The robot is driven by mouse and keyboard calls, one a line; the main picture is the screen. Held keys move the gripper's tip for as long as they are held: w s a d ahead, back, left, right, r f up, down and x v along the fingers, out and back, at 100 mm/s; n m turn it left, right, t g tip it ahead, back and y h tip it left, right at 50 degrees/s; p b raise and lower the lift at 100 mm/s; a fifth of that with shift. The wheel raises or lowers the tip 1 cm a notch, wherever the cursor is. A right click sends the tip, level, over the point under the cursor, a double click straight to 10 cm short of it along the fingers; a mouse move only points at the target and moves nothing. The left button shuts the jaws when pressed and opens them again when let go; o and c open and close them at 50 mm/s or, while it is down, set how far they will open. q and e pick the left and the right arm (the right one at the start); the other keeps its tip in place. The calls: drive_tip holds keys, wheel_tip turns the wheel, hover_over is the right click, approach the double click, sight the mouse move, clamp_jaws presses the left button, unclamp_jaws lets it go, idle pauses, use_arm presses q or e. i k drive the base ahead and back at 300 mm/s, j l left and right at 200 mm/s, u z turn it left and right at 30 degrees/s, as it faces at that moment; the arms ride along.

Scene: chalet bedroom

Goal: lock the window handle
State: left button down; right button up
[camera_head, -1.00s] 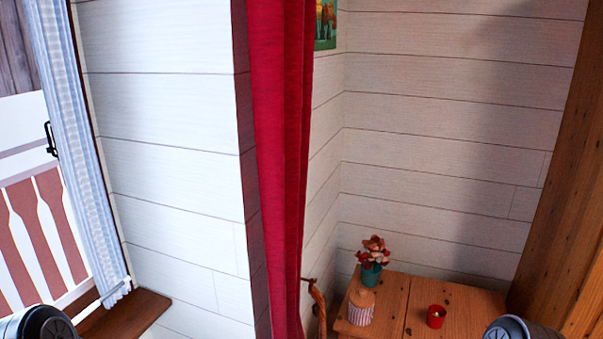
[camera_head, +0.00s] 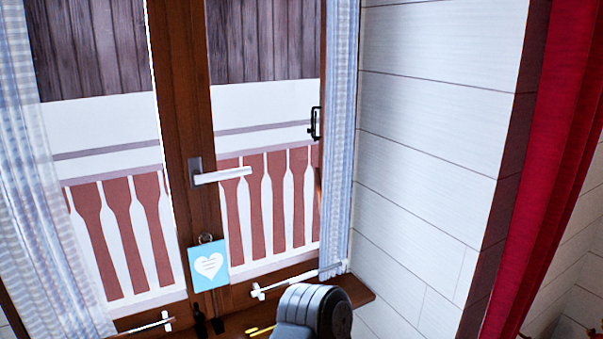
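The window handle (camera_head: 222,176) is a white lever on a dark plate, mounted on the brown middle post of the window (camera_head: 190,120). The lever points to the right and lies close to horizontal, tilted slightly up at its free end. Nothing touches it. Neither of my grippers shows in the head view. A grey rounded link of my arm (camera_head: 312,308) stands at the bottom, below and right of the handle, in front of the sill.
A blue heart tag (camera_head: 208,265) hangs below the handle. Checked curtains hang left (camera_head: 45,200) and right (camera_head: 341,130). The wooden sill (camera_head: 350,290) holds a small dark object (camera_head: 200,322) and a yellow one (camera_head: 260,330). A red curtain (camera_head: 545,170) hangs farther right.

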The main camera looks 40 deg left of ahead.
sight(198, 178)
drive_tip(key=u, duration=1.85)
